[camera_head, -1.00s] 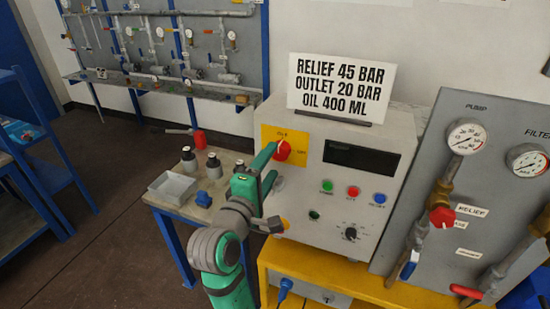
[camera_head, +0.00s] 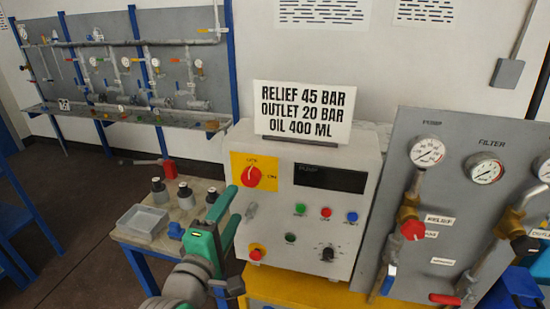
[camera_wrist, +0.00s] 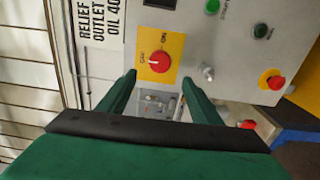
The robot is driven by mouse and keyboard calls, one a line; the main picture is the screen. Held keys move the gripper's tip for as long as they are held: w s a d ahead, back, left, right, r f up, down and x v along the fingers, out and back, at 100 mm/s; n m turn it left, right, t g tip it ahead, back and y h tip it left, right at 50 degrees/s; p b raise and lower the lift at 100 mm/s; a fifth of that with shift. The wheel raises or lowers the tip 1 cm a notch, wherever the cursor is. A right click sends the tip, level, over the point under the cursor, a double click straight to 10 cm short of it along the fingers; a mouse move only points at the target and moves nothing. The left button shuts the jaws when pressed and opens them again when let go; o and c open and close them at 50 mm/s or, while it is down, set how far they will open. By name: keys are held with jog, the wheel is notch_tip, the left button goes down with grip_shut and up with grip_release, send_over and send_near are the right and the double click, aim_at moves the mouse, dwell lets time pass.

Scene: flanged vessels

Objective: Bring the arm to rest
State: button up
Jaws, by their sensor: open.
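My green gripper (camera_head: 230,215) is in front of the left side of the grey control box (camera_head: 283,150) in the head view. In the wrist view its two fingers (camera_wrist: 157,92) stand apart with nothing between them. The red rotary switch (camera_head: 251,176) on its yellow plate lies just beyond the fingertips, and it also shows in the wrist view (camera_wrist: 160,61). The fingers are apart from the switch as far as I can see. My forearm runs down to the bottom edge of the head view.
A small table with a grey tray (camera_head: 143,221) and dark-capped bottles (camera_head: 159,190) stands left of my arm. A panel with gauges (camera_head: 427,152) and valves stands at right. A sign (camera_head: 304,112) sits on the box. The floor at left is clear.

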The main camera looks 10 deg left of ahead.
jog(key=s+d+f+m+g+y, duration=0.1)
jog(key=s+d+f+m, duration=0.15)
jog(key=f, duration=0.55)
jog(key=s+d+f+m+y, duration=0.1)
jog(key=s+d+f, duration=0.2)
jog(key=f, duration=0.6)
jog(key=s+d+f+m+g+y, duration=0.1)
jog(key=s+d+f+m, duration=0.15)
jog(key=f, duration=0.55)
jog(key=s+d+f+m, duration=0.2)
jog(key=s+d+m, duration=0.2)
jog(key=s, duration=0.4)
jog(key=s+d+f+m+h, duration=0.1)
jog(key=s+d+m, duration=0.3)
jog(key=s, duration=0.5)
jog(key=s+d+f+m+h, duration=0.1)
jog(key=s+d+f+m, duration=0.2)
jog(key=s, duration=0.6)
jog(key=shift+s+d+f+m+g, duration=0.15)
jog(key=shift+d+f+m+g, duration=0.2)
jog(key=shift+d+f, duration=0.25)
jog(key=shift+c, duration=0.4)
jog(key=c, duration=0.5)
jog(key=shift+c, duration=0.7)
